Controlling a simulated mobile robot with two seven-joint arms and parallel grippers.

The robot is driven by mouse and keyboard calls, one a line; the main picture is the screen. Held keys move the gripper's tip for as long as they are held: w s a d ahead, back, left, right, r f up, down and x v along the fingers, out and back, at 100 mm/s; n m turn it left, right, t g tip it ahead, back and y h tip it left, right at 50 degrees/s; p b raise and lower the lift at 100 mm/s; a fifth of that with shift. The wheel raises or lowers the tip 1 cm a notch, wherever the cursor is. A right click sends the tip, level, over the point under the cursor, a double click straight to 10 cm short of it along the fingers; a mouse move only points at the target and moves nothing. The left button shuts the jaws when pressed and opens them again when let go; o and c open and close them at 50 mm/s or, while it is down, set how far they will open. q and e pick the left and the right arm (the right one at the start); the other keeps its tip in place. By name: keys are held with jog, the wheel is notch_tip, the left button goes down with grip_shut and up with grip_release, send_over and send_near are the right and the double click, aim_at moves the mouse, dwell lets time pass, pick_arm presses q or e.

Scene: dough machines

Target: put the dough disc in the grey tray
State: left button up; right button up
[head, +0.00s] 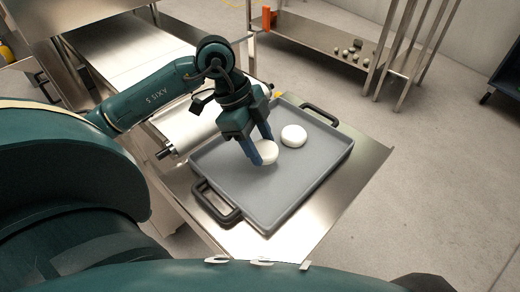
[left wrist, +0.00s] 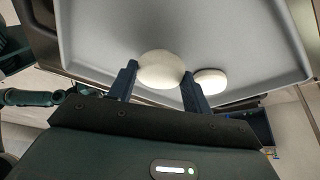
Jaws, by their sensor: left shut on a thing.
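The grey tray (head: 270,205) with two black handles lies on a steel table in the head view; its bare floor fills the top of the left wrist view (left wrist: 215,30). My left gripper (head: 264,150) is over the tray, shut on a white dough disc (head: 267,152). The held disc sits between the two blue fingers in the left wrist view (left wrist: 161,70). I cannot tell whether it touches the tray floor. A second white dough disc (head: 293,135) lies in the tray to the right, apart from the held one. My right gripper is not in view.
A conveyor with a steel roller (head: 190,130) adjoins the tray's upper left side. The steel tabletop (head: 345,185) is bare right of the tray. A steel bench (head: 320,40) with several small round items stands at the back. The front half of the tray is clear.

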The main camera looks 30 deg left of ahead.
pick_arm(q)
jog(key=shift+f, duration=1.2)
jog(key=o, duration=1)
jog(key=shift+f, duration=0.1)
jog(key=v, duration=1.2)
jog(key=shift+a, duration=0.1)
jog(key=shift+s, duration=0.1)
